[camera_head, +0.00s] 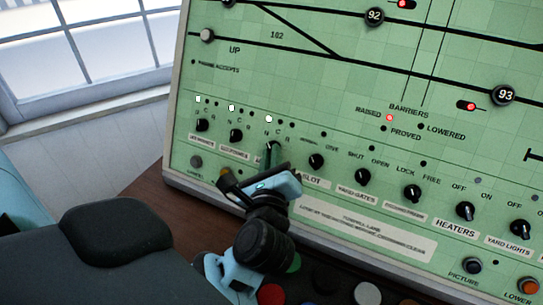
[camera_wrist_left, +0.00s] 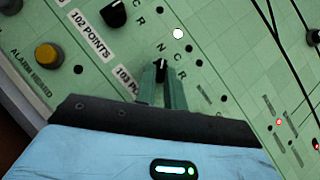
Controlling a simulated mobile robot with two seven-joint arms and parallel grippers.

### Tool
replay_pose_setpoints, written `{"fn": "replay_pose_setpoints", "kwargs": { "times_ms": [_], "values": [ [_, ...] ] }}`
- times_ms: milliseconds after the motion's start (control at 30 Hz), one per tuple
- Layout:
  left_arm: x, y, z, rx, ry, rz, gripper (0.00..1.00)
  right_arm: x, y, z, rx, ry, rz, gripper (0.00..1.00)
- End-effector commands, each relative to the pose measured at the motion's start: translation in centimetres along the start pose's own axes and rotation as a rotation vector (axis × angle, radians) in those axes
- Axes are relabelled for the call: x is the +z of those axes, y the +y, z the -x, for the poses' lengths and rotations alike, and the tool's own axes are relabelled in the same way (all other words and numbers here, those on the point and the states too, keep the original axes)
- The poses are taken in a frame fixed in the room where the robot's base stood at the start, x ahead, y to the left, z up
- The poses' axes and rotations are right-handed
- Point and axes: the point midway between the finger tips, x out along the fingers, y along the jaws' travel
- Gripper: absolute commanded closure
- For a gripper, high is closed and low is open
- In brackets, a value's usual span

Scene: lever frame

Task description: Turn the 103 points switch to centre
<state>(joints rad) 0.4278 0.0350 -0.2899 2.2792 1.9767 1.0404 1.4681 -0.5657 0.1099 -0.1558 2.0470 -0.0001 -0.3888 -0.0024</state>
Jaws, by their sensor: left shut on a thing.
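The 103 points switch is a small black knob (camera_wrist_left: 161,66) with a white pointer mark. In the left wrist view it sits below the letters N, C and R, and its mark appears to face N. The white lamp (camera_wrist_left: 178,33) at its N end is lit; the other lamps beside it are dark. My left gripper (camera_wrist_left: 161,82) is shut on this knob, one finger on each side. In the head view the left gripper (camera_head: 273,156) covers most of the knob, third from the left in the row. My right gripper is not in view.
The 102 points knob (camera_wrist_left: 113,13) and a yellow button (camera_wrist_left: 47,56) are close by in the left wrist view. In the head view another knob (camera_head: 316,161) stands just right of the gripper. A window (camera_head: 85,45) is at the upper left.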

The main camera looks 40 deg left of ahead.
Motion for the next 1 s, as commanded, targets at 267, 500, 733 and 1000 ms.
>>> {"fn": "replay_pose_setpoints", "kwargs": {
  "times_ms": [267, 500, 733, 1000],
  "values": [
    [0.2, 0.4, -0.1, -0.119, -0.001, -0.162, 1.0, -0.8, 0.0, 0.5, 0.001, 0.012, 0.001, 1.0],
    [0.4, 0.6, -0.1, -0.243, -0.002, -0.326, 1.0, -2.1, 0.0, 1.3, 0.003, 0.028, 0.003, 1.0],
    [0.5, 0.8, -0.2, -0.34, -0.003, -0.454, 1.0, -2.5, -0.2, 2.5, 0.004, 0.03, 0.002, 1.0],
    [0.5, 1.0, -0.3, -0.41, -0.002, -0.545, 1.0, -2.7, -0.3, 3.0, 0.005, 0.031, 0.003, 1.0]
  ]
}}
